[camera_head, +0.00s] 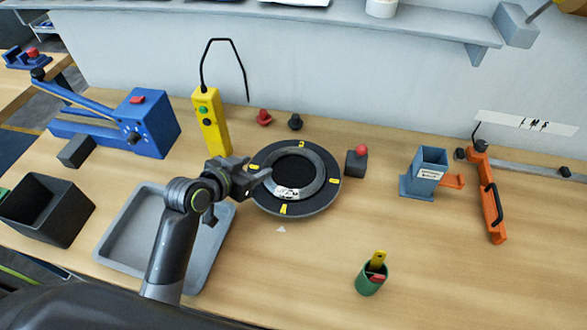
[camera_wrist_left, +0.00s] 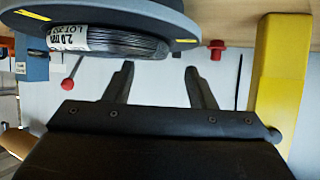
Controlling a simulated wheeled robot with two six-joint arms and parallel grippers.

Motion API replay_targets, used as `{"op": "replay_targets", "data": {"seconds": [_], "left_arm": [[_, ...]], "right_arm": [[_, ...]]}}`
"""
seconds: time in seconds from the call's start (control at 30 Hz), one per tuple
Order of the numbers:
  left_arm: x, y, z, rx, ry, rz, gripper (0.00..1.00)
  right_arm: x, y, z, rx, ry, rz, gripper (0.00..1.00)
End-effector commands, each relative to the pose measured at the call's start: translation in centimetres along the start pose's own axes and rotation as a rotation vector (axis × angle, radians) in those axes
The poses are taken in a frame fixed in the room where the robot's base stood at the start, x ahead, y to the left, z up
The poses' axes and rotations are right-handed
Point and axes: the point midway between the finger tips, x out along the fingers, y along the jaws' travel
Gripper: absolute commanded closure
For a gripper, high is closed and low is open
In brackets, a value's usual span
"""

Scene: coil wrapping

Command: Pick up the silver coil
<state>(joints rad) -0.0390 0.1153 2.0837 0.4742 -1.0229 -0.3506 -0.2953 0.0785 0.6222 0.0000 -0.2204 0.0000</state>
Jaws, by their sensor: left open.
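The silver coil (camera_head: 308,187) lies on the round dark turntable (camera_head: 331,190) with yellow marks, in the middle of the table in the head view. My left gripper (camera_head: 262,181) is at the left edge of the turntable, beside the coil. In the left wrist view its two fingers (camera_wrist_left: 160,78) are apart with nothing between them, and the coil is just past the tips. My right gripper is not in view.
A yellow control box (camera_head: 210,122) stands behind my left gripper. A grey tray (camera_head: 128,226) lies under my left arm. A small red-knobbed block (camera_head: 356,164) is right of the turntable, and a green cup (camera_head: 369,281) stands in front. The front right table is mostly clear.

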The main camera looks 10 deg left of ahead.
Motion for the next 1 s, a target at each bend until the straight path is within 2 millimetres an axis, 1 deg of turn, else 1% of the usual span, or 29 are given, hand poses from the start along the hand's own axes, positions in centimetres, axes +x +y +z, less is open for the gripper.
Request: {"op": "replay_targets", "data": {"seconds": [0.17,0.27,0.4,0.5,0.6,0.9,1.0], "left_arm": [[0.8,0.0,-0.1,-0.001,0.000,0.001,0.49],[1.8,0.1,-0.3,-0.002,0.000,0.002,0.49],[3.5,0.2,-0.5,-0.002,-0.001,0.002,0.49],[4.7,0.1,-0.3,-0.003,0.000,0.001,0.49],[5.3,0.1,-0.3,-0.001,-0.001,0.000,0.49],[5.6,0.1,-0.2,0.000,0.000,-0.001,0.49],[5.6,0.1,-0.2,0.000,0.000,-0.001,0.62]], "right_arm": [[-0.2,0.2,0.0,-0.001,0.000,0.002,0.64],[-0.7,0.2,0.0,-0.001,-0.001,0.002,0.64],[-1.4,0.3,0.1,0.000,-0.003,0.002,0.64],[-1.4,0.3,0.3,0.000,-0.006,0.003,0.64],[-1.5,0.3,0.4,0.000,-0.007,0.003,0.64],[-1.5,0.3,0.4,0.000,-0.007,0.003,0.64],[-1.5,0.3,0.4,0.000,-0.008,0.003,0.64]]}}
